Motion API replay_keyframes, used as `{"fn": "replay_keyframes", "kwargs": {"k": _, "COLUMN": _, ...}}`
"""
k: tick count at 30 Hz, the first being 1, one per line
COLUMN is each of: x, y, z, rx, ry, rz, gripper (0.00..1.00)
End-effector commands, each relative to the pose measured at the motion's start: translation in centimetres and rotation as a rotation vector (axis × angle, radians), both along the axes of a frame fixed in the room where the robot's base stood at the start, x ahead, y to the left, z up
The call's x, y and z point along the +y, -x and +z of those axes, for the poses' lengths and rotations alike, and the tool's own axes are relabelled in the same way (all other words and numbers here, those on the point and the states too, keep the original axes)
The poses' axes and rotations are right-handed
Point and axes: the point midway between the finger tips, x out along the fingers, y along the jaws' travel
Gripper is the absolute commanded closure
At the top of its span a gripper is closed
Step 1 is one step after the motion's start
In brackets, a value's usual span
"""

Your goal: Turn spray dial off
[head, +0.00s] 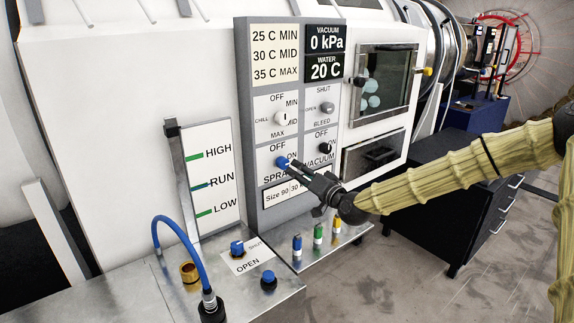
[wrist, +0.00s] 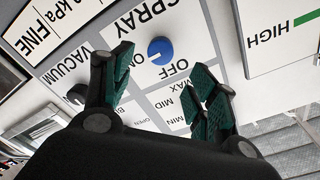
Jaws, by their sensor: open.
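The blue spray dial (head: 282,162) sits on the grey control panel (head: 243,120), between the OFF and ON labels above and the SPRAY label below. In the wrist view the dial (wrist: 160,50) shows a short white mark that appears to point toward ON. My gripper (head: 298,171) is at the panel, just right of the dial in the head view. In the wrist view my open gripper (wrist: 164,66) has its green-padded fingers on either side of the dial, with a gap to each. I cannot tell the remaining depth.
The black vacuum knob (head: 325,147) is close right of the dial, near one finger in the wrist view. The white chill knob (head: 281,117) and grey bleed knob (head: 327,107) are above. Below are a metal ledge (head: 322,252) with several coloured valves and a blue hose (head: 178,228).

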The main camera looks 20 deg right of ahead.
Motion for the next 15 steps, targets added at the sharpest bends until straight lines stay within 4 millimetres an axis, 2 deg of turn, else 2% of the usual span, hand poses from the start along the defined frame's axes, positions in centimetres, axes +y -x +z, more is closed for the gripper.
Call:
{"fn": "replay_keyframes", "kwargs": {"k": 9, "x": 1.3, "y": -4.4, "z": 0.1, "rx": 0.001, "ry": 0.001, "rz": -0.001, "gripper": 0.42}}
{"fn": "replay_keyframes", "kwargs": {"k": 15, "x": 2.0, "y": -6.7, "z": 0.1, "rx": 0.000, "ry": 0.001, "rz": -0.002, "gripper": 0.42}}
